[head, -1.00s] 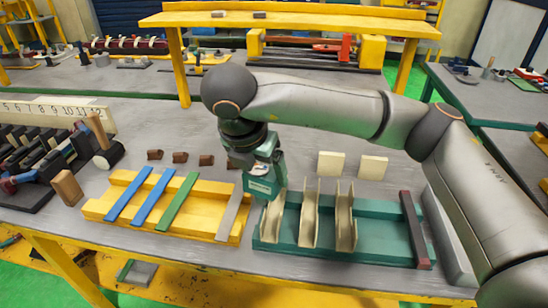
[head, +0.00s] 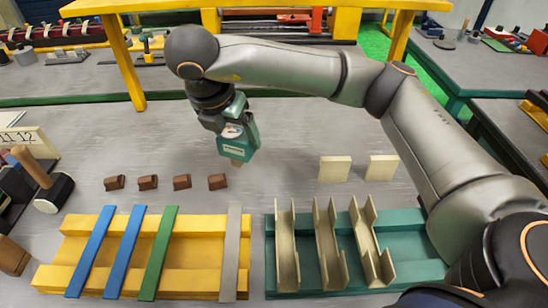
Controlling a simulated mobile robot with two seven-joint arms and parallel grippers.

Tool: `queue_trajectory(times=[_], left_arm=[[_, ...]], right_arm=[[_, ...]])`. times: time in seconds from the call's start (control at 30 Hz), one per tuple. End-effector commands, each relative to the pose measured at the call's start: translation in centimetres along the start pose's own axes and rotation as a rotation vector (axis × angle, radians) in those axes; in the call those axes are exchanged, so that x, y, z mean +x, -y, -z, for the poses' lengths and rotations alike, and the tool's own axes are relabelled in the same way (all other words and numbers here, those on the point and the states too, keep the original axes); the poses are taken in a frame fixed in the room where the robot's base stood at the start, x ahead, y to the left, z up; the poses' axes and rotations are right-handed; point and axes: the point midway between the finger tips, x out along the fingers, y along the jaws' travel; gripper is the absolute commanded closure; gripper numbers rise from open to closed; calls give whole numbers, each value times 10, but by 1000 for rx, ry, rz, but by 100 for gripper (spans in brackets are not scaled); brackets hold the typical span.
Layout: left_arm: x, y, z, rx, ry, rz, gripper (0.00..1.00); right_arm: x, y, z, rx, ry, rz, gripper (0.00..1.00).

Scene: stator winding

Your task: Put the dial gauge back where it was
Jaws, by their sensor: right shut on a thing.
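My right gripper (head: 237,158) points down over the grey table, behind the gap between the yellow and green trays. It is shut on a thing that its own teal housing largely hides. A small pale round face (head: 232,131), which looks like the dial gauge, shows against the teal housing. Its stem and tip cannot be made out. A small tan-brown end shows below the housing; I cannot tell whether it is a fingertip or part of the held thing. My left gripper is not in view.
The yellow tray (head: 68,250) bears blue, green and grey strips. The green tray (head: 400,220) holds three tan channels. Several brown blocks (head: 182,182) lie in a row left of the gripper. Two cream blocks (head: 334,169) lie right. A mallet (head: 52,193) is far left.

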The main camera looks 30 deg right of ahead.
Motion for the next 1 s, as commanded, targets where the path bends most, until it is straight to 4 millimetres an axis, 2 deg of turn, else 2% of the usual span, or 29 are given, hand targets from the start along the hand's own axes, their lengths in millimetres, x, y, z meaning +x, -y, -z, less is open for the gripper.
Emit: queue_trajectory(times=[0.03,0.2,0.4,0.7,0.9,1.0], left_arm=[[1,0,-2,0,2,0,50],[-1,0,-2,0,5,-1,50],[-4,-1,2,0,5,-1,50],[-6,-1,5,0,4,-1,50],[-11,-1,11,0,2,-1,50],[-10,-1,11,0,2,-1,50]], right_arm=[[12,9,-8,5,-3,4,73],[42,31,-33,3,0,6,73],[81,44,-41,2,1,2,73],[109,54,-46,0,1,3,73],[132,52,-35,-1,1,0,73],[134,52,-34,0,1,-1,73]])
